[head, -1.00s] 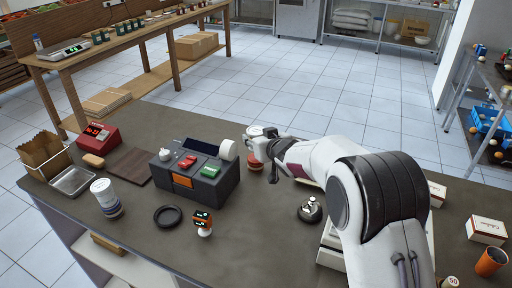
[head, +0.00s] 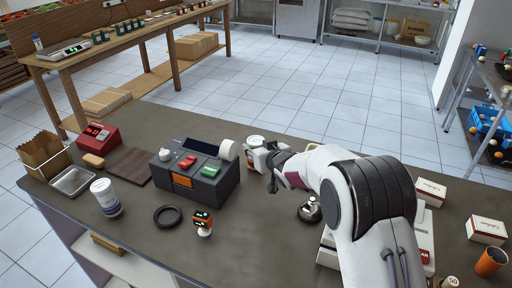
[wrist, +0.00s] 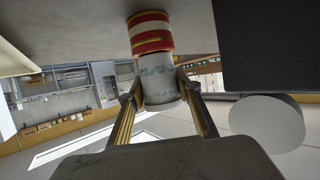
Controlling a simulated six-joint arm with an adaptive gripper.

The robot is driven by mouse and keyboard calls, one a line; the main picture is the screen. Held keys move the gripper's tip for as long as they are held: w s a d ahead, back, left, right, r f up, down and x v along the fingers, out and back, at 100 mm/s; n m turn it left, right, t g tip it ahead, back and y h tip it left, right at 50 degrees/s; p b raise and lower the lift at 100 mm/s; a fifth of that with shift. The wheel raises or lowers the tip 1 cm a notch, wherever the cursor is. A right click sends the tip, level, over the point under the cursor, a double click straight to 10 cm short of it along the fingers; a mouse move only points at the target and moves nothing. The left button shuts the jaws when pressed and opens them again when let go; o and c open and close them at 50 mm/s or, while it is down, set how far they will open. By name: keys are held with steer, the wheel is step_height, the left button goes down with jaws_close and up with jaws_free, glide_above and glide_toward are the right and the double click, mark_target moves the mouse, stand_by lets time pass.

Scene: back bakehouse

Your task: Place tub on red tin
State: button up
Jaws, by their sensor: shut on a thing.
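My gripper (wrist: 161,98) is shut on a pale tub (wrist: 159,82), with one finger on each side. In the head view the tub (head: 255,140) shows as a white lidded top at the end of my gripper (head: 262,158), right of the till. The red tin (wrist: 150,33), with red and white bands, stands on the counter. In the wrist view the tub's base meets or nearly meets the tin's end, roughly in line with it; I cannot tell whether they touch.
The dark till (head: 203,180) with its white paper roll (head: 227,150) stands close left of my gripper. A round black-and-silver item (head: 309,209) lies below my arm.

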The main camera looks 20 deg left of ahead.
steer(key=o, duration=1.2)
steer(key=shift+f, duration=0.1)
steer(key=shift+c, duration=0.2)
steer(key=shift+r, duration=0.2)
steer(key=shift+s+d+r, duration=0.1)
steer(key=shift+s+d, duration=0.05)
steer(key=v, duration=1.1)
steer(key=shift+s+d+r, duration=0.1)
steer(key=shift+s+d, duration=0.05)
steer(key=shift+s, duration=0.05)
steer(key=shift+d, duration=0.1)
